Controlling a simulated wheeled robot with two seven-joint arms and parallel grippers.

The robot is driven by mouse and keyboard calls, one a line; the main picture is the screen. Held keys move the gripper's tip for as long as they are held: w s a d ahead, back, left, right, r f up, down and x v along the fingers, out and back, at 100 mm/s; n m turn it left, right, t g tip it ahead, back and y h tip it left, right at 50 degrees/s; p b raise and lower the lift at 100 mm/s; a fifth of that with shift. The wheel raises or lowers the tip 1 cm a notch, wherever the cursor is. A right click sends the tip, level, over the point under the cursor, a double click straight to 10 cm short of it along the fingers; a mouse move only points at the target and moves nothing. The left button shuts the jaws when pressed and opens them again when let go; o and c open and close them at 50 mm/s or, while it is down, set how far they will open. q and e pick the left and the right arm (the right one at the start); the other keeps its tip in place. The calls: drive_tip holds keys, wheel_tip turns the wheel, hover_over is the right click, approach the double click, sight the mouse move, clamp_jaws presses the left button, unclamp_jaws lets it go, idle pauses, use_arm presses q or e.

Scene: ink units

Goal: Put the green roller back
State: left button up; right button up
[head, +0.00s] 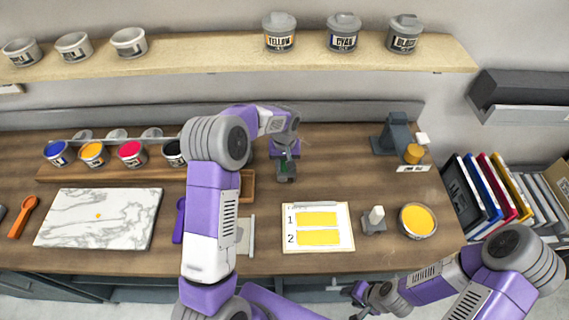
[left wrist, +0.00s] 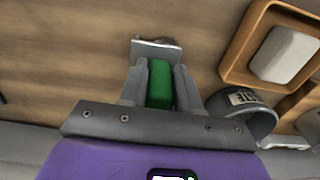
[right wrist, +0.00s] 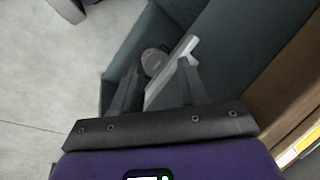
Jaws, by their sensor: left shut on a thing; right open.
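The green roller (left wrist: 160,86) is between the fingers of my left gripper (left wrist: 160,78), which is shut on it. A grey plate-like part (left wrist: 156,48) shows just beyond the fingertips; I cannot tell whether it belongs to the roller or is a holder. In the head view, my left gripper (head: 285,158) is over the middle of the table, and its fingers mostly hide the green. My right gripper (right wrist: 160,80) is open, low in front of the table's front edge, with a light bar and a round grey thing behind its fingers.
A wooden tray (head: 247,188) is left of my left gripper, partly hidden by my arm. A grey stand with an orange-yellow roller (head: 413,153) is at right. A print card (head: 346,240), a small grey block with a white top (head: 374,226) and a yellow ink dish (head: 432,234) lie in front.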

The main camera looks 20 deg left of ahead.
use_arm(q)
drive_tip(key=shift+f, duration=0.35)
drive_tip(key=shift+s+f+b, duration=0.2)
drive_tip(key=shift+f+b, duration=0.05)
drive_tip(key=shift+b, duration=0.1)
drive_tip(key=o, duration=0.8)
drive_tip(key=shift+f, duration=0.1)
drive_tip(key=shift+o, duration=1.3)
drive_tip(key=shift+w+a, duration=0.1)
drive_tip(key=shift+w, duration=0.15)
drive_tip(key=shift+s, duration=0.1)
drive_tip(key=shift+r, duration=0.25)
drive_tip(key=shift+r+p, duration=0.3)
drive_tip(key=shift+p, duration=0.05)
wheel_tip(320, 180, up, 12)
drive_tip(key=shift+r+p, duration=0.25)
drive_tip(key=shift+p, duration=0.15)
